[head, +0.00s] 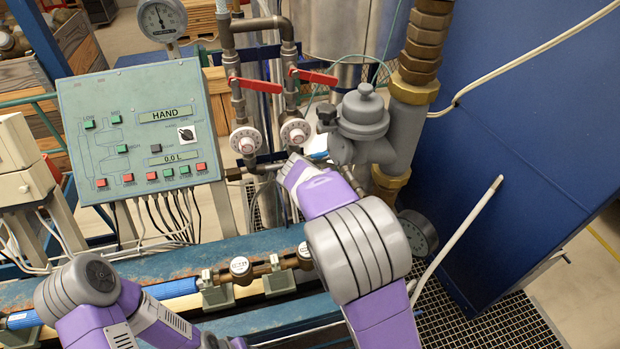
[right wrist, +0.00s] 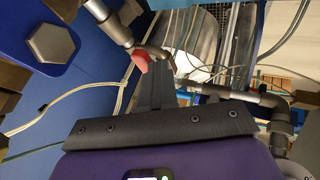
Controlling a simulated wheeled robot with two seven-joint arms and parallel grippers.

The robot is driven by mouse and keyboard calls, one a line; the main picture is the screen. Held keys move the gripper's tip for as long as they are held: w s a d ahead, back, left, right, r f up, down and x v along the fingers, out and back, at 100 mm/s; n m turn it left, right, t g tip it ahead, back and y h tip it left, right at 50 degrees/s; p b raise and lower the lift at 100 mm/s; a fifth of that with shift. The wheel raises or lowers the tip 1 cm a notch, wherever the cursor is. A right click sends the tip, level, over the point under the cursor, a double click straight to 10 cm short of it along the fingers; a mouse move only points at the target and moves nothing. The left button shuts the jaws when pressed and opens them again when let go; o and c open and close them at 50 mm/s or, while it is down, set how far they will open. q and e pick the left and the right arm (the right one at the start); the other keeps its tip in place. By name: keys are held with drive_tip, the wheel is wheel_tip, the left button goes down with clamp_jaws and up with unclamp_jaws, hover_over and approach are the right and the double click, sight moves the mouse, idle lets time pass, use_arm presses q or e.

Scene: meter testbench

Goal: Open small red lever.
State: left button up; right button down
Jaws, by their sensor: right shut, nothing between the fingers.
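A small red lever (right wrist: 139,60) shows in the right wrist view, on a thin metal pipe, just left of the tips of my right gripper (right wrist: 168,72). The gripper's dark fingers are together with nothing between them. I cannot tell whether they touch the lever. In the head view my right arm reaches up to the valve pipes, and its purple hand hides the fingers; I cannot make out the small lever there. My left arm is at the lower left of the head view, with its gripper out of view.
Two larger red handles, a left one (head: 258,84) and a right one (head: 314,77), sit on the upright pipes above round white dials. A green control panel (head: 145,130) stands left. A grey valve body (head: 364,115) and a blue wall (head: 510,130) lie right.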

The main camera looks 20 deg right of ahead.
drive_tip(key=shift+r, duration=0.1)
drive_tip(key=v, duration=0.7)
drive_tip(key=shift+a, duration=0.15)
